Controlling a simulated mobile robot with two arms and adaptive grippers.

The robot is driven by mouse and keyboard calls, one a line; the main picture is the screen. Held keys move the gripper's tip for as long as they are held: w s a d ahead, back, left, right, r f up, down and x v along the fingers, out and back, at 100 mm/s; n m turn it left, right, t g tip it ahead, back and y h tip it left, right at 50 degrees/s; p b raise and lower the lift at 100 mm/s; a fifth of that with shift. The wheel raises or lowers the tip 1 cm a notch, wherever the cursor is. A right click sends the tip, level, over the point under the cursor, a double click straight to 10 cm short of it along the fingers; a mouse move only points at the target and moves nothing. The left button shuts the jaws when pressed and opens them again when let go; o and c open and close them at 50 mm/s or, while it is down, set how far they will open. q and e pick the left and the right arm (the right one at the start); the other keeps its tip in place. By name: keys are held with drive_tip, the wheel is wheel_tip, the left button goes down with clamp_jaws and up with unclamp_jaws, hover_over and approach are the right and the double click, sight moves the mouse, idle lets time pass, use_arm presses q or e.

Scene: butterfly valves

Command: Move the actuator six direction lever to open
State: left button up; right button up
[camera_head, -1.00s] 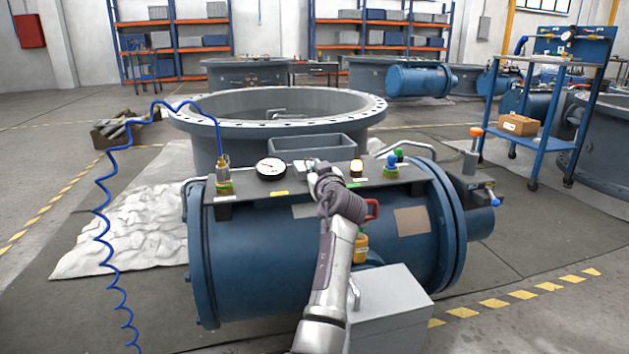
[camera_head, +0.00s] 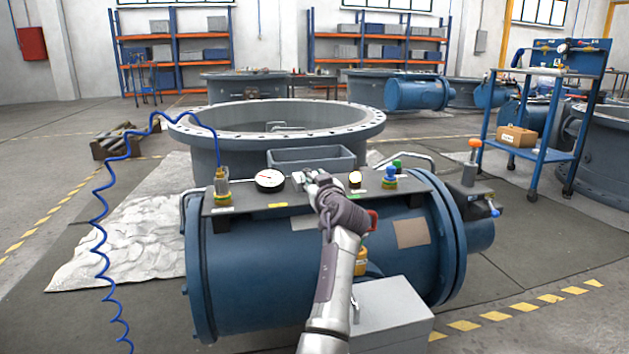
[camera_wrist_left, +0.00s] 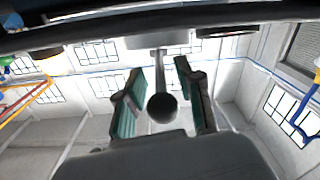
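The actuator is a large blue cylinder (camera_head: 260,270) lying on its side, with a dark plate (camera_head: 240,198) of fittings along its top. My left gripper (camera_head: 316,184) is above the middle of that plate, by a small light grey block (camera_head: 298,180). In the left wrist view the gripper (camera_wrist_left: 161,75) is open, with one green-padded finger on each side of a lever's dark ball knob (camera_wrist_left: 162,108). Gaps show between knob and fingers. The lever's stem (camera_wrist_left: 158,70) runs to a grey block (camera_wrist_left: 158,41). In the head view my gripper hides this lever. My right gripper is not in view.
A pressure gauge (camera_head: 269,180) and a brass fitting with a blue coiled hose (camera_head: 102,235) are left of the gripper. An orange-topped lever (camera_head: 473,150) stands at the right end. A grey box (camera_head: 392,318) stands in front.

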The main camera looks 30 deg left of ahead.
use_arm(q)
drive_tip(key=v, duration=0.7)
drive_tip(key=shift+s, duration=0.2)
drive_tip(key=shift+d, duration=0.15)
